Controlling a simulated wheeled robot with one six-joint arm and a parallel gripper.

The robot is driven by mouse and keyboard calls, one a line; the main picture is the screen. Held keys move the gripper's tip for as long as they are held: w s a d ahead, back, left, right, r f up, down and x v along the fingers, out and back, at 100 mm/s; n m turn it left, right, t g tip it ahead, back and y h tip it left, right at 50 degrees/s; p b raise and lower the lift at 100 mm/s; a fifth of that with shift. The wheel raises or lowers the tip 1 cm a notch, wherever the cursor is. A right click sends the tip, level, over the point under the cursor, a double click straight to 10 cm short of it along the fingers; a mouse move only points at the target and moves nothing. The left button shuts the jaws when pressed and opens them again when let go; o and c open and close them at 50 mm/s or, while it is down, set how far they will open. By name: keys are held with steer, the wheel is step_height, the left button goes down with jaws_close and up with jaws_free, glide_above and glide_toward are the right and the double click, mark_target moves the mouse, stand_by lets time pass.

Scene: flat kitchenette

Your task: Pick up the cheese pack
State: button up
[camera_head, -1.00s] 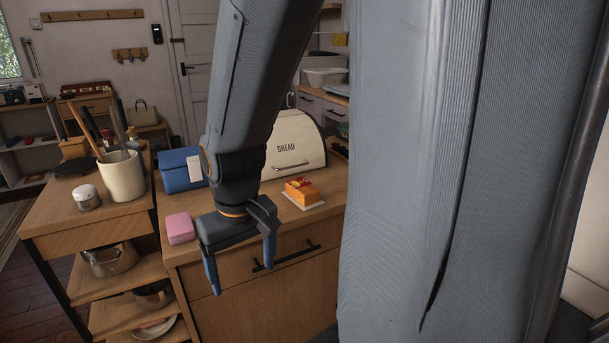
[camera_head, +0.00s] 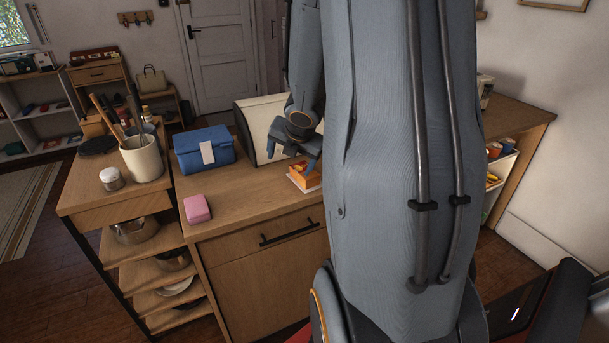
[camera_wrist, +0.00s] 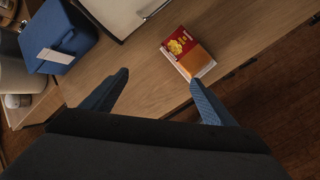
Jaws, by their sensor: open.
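The cheese pack (camera_head: 305,177) is an orange and red pack on a white base, lying on the wooden counter near its front edge. In the wrist view the cheese pack (camera_wrist: 189,51) lies ahead of the right finger, with its orange part and red label showing. My gripper (camera_wrist: 160,84) is open and empty, its two blue fingers apart. The pack is not between the fingers; it lies beyond the right fingertip. In the head view my gripper (camera_head: 295,148) is above and behind the pack, partly hidden by my arm.
A blue box (camera_head: 205,150) and a pink block (camera_head: 197,208) stand left of the pack. The bread bin (camera_head: 258,118) is behind, partly hidden by my arm. A utensil crock (camera_head: 141,158) stands on the left unit. Bare counter (camera_head: 238,190) lies between the pink block and the pack.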

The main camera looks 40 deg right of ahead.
mark_target(304, 169)
steer(key=d+n, duration=0.2)
steer(key=d+f+n, duration=0.1)
steer(key=n, duration=0.2)
steer(key=d+f+n, duration=0.1)
steer(key=d+n, duration=0.1)
steer(key=shift+s+d+n+y, duration=0.3)
steer(key=shift+s+d, duration=0.05)
steer(key=shift+s, duration=0.05)
steer(key=shift+d+f+n, duration=0.3)
steer(key=shift+d+n, duration=0.1)
steer(key=shift+n, duration=0.4)
steer(key=shift+b+x, duration=0.35)
steer(key=shift+x, duration=0.5)
steer(key=x, duration=0.5)
steer(key=shift+w+d+f, duration=0.15)
steer(key=shift+w+f, duration=0.05)
steer(key=shift+w, duration=0.1)
steer(key=c, duration=1.4)
steer(key=shift+r, duration=0.15)
